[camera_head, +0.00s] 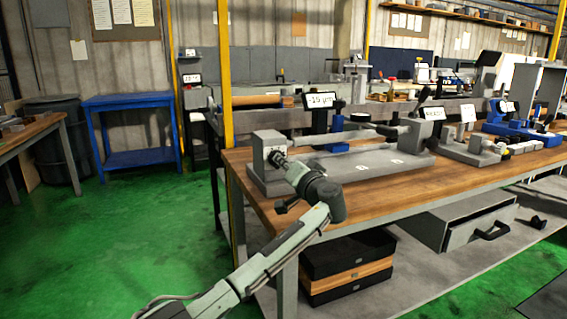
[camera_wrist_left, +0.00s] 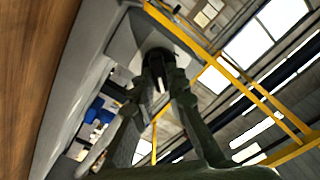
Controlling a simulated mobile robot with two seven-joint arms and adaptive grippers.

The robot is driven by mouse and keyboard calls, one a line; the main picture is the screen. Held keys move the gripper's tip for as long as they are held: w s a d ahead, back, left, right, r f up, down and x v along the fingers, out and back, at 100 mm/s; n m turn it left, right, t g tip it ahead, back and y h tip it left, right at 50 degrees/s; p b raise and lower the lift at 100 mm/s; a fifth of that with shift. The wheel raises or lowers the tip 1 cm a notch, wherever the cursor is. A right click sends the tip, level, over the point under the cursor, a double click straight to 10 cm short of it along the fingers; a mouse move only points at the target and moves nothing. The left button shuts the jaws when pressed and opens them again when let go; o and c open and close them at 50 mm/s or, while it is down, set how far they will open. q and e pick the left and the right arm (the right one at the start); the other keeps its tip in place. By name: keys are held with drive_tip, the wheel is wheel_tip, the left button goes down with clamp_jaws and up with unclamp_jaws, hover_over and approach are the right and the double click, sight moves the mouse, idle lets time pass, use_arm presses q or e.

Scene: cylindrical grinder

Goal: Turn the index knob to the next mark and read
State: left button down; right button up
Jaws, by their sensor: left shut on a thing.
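The grey bench fixture (camera_head: 370,162) stands on the wooden table top, with an upright grey headstock block (camera_head: 268,150) at its left end. My left gripper (camera_head: 279,158) is at the front face of that block, where the index knob sits. In the left wrist view the dark round knob (camera_wrist_left: 157,54) shows at the block, and the left gripper's fingers (camera_wrist_left: 160,82) close around it. The fingers hide most of the knob, and I cannot make out its marks. A dark display (camera_head: 320,100) behind the fixture shows a small reading in µm, seemingly -10. My right gripper is not in view.
The wooden table (camera_head: 400,195) carries another display (camera_head: 432,114) and more fixtures to the right. An open grey drawer (camera_head: 470,222) juts out below. The green floor at left is clear.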

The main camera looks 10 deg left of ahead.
use_arm(q)
drive_tip(key=shift+d+m+p, duration=0.1)
drive_tip(key=shift+m+p, duration=0.4)
drive_tip(key=shift+m, duration=1.9)
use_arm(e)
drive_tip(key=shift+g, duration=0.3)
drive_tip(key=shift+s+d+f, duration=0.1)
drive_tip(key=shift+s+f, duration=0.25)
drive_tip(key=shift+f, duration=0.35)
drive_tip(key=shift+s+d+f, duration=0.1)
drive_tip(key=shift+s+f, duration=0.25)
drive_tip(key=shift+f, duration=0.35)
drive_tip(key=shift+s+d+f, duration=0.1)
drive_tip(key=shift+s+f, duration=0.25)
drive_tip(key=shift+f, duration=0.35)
use_arm(q)
drive_tip(key=shift+f+m, duration=0.1)
drive_tip(key=shift+m, duration=0.2)
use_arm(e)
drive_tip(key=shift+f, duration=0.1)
use_arm(q)
drive_tip(key=c, duration=1.5)
unclamp_jaws()
drive_tip(key=shift+c, duration=0.2)
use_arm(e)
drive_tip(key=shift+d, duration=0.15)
use_arm(q)
drive_tip(key=v, duration=1.2)
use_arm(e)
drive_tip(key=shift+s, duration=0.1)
